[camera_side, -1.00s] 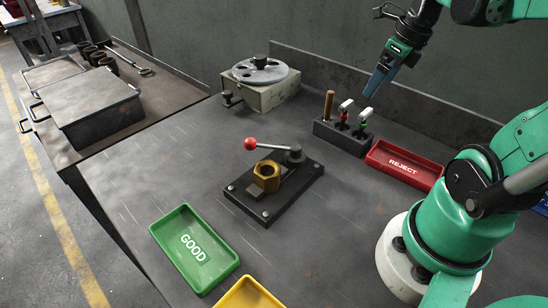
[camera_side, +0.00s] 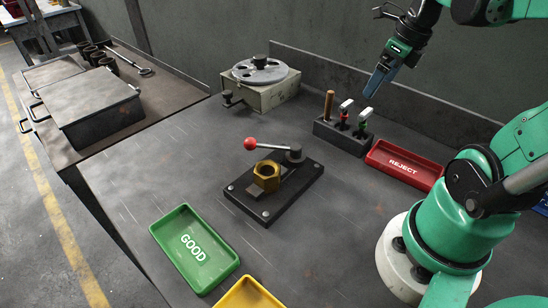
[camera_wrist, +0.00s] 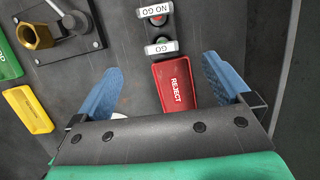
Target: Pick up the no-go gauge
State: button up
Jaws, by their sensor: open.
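The no-go gauge (camera_side: 345,109), with a white handle and red collar, stands in a dark holder block (camera_side: 340,137) at the back of the bench. It also shows at the top of the wrist view, its handle lettered NO GO (camera_wrist: 155,13). The go gauge (camera_side: 363,119), with a green collar, stands beside it, nearer the reject tray; its handle (camera_wrist: 160,47) also shows in the wrist view. My gripper (camera_side: 378,84) is in the air above and to the right of the holder. In the wrist view its blue fingers (camera_wrist: 161,67) are apart, with nothing held.
A wooden-handled tool (camera_side: 329,104) stands in the holder's left end. The red reject tray (camera_side: 404,165) lies close right of the holder. A brass nut (camera_side: 266,175) sits on a black fixture with a red-knobbed lever. The green good tray (camera_side: 195,248) lies in front.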

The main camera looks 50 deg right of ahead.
aim_at(347, 103)
jog(key=shift+f, duration=0.1)
jog(key=shift+t, duration=0.6)
jog(key=w+f, duration=0.4)
jog(key=f, duration=0.1)
jog(key=shift+w, duration=0.35)
jog(key=shift+x, duration=2.7)
grip_shut()
jog(key=shift+r, duration=0.15)
